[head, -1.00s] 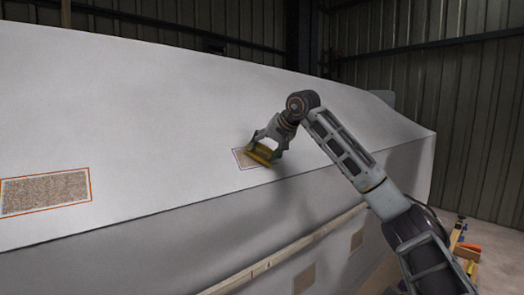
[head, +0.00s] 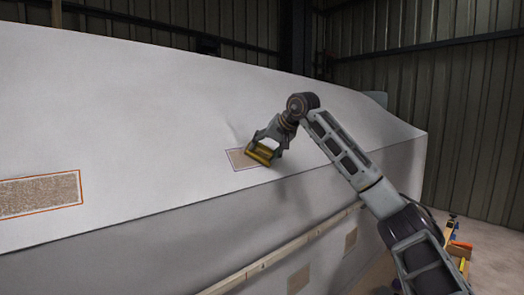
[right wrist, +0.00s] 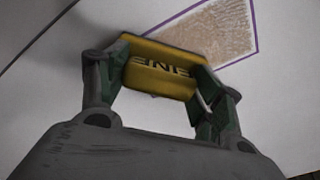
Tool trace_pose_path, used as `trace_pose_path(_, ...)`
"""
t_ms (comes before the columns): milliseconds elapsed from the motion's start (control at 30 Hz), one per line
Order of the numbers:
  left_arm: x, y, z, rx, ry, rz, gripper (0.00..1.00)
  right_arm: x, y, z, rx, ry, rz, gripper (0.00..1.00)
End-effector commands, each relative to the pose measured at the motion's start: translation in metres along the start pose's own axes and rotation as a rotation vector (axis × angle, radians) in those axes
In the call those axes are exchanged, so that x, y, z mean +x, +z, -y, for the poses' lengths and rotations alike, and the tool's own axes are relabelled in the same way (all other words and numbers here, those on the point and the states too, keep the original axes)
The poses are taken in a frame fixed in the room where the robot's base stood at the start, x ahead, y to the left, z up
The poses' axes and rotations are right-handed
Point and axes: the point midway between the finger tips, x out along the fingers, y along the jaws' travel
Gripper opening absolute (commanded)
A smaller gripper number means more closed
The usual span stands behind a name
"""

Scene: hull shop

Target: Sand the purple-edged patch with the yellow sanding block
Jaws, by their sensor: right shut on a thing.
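The purple-edged patch (head: 239,159) is a small tan, speckled rectangle on the white hull's sloping upper face, near the knuckle edge. In the right wrist view the patch (right wrist: 212,32) shows at the top right, its purple outline clear on the right side. My right gripper (head: 263,146) is shut on the yellow sanding block (head: 260,154). My left gripper is not in view.
An orange-edged patch (head: 40,193) lies on the same hull face at the left. Plain tan patches (head: 299,279) sit on the lower side, below a pale rail (head: 275,256). A cart with tools (head: 459,252) stands at the right.

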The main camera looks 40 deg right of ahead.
Motion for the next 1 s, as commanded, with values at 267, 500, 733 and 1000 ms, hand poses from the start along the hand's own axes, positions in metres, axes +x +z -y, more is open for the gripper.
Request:
trace_pose_path(267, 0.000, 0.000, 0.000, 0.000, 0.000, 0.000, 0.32, 0.001, 0.000, -0.001, 0.000, 0.001, 0.000, 0.46)
trace_pose_path(500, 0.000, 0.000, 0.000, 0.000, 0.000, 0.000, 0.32, 0.001, -0.004, -0.004, 0.002, 0.001, 0.000, 0.46)
trace_pose_path(733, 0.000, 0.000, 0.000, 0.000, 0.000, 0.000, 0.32, 0.001, -0.013, -0.013, 0.002, 0.002, 0.000, 0.46)
trace_pose_path(1000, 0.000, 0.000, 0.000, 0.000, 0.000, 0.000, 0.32, 0.001, -0.020, -0.021, 0.001, 0.001, 0.001, 0.46)
